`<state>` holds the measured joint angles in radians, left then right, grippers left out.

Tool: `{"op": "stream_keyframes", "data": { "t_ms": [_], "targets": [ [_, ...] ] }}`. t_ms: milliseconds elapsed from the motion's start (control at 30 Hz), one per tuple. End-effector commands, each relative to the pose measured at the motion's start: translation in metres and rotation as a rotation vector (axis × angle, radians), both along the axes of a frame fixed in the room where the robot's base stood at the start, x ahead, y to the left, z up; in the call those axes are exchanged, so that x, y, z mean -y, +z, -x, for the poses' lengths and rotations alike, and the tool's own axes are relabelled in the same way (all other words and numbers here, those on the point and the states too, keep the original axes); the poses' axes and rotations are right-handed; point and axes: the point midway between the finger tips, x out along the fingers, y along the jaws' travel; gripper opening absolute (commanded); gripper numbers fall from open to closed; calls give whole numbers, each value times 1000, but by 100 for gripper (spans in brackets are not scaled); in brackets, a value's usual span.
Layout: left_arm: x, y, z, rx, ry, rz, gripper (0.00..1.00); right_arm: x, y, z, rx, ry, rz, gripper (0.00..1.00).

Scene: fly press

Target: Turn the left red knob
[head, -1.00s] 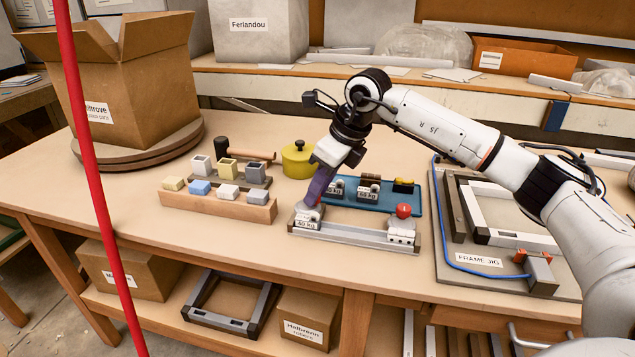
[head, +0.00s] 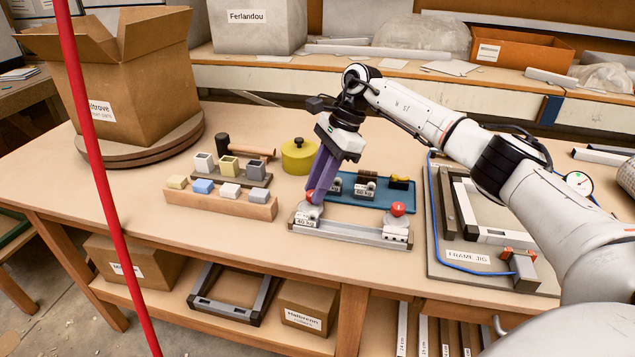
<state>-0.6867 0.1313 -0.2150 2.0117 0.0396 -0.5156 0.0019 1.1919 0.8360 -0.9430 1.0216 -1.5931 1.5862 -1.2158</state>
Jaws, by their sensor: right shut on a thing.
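The fly press (head: 350,232) is a low metal frame near the front edge of the bench, with a weight marked 40 kg (head: 305,221) at its left end. The left red knob (head: 309,196) sits above that weight, partly hidden by my fingers. My right gripper (head: 316,195) reaches down from above, its purple fingers shut on the left red knob. The right red knob (head: 397,208) stands free at the other end of the frame. My left gripper is not in view.
A blue tray (head: 375,197) with weights lies just behind the press. A wooden block rack (head: 235,207) and a yellow-green pot (head: 298,157) stand to the left. The frame jig (head: 470,270) is on the right. A red pole (head: 100,180) crosses the left foreground.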

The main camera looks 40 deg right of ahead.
Motion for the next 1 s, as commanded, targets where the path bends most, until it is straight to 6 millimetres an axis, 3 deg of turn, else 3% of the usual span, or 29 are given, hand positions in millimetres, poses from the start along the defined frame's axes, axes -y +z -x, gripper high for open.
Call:
{"op": "stream_keyframes", "data": {
  "t_ms": [400,900,933,1000],
  "targets": [
    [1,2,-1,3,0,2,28,0,1,-2,2,167,0,1],
    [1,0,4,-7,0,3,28,0,1,-2,3,186,2,1],
    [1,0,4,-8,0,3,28,0,1,-2,3,186,2,25],
    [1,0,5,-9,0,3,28,0,1,-2,3,186,2,36]
  ]
}}
